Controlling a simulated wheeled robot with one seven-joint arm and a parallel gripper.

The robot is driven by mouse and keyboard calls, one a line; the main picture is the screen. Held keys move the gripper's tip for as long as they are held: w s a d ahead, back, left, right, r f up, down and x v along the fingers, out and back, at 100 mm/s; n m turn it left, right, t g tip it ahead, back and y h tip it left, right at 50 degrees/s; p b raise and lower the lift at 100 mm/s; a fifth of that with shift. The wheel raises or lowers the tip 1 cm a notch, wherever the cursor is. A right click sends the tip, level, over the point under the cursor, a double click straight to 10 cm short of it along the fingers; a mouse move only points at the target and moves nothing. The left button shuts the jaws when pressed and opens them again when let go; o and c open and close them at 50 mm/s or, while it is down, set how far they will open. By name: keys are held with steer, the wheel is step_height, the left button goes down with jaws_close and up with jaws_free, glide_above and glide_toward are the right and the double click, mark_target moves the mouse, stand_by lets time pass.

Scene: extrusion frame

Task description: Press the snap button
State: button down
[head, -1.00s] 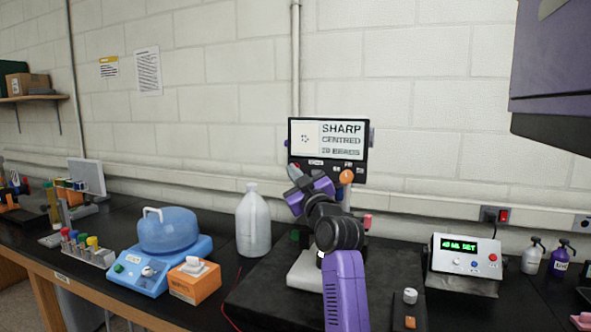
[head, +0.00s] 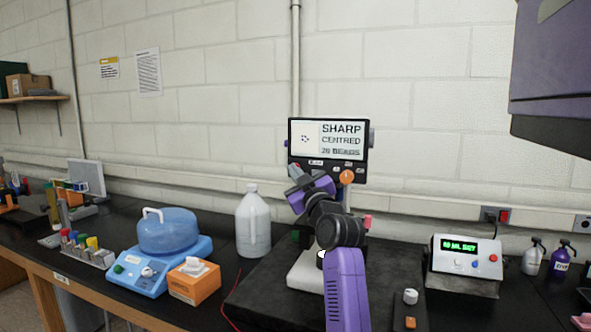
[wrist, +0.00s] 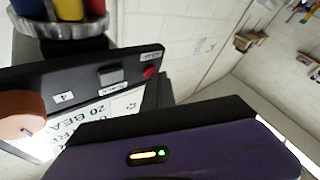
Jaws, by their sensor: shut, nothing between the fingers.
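A black-framed monitor (head: 358,155) reading "SHARP CENTRED" and a line about beads stands at the back middle in the head view. Its lower strip carries small labels and an orange knob (head: 346,177). In the wrist view the panel (wrist: 60,77) appears upside down, with a red button (wrist: 149,73), a grey square button (wrist: 110,74) and the orange knob (wrist: 20,115). The label wording is too small to tell which is the snap button. My gripper (head: 292,171) is shut and empty, at the panel's lower left corner. Contact cannot be told; its fingertips do not show in the wrist view.
A white jug (head: 253,222), a blue device with a domed vessel (head: 168,232) and an orange box (head: 196,284) stand left of my arm. A control box with a green display (head: 466,268) and spray bottles (head: 532,258) stand right.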

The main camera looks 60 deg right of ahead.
steer(key=shift+d, duration=0.15)
stand_by(0.5)
steer(key=shift+s+a, duration=0.1)
steer(key=shift+a, duration=0.7)
steer(key=shift+a, duration=0.1)
steer(key=shift+s+a+p, duration=0.2)
steer(key=shift+a+p, duration=0.65)
steer(key=shift+a, duration=1.55)
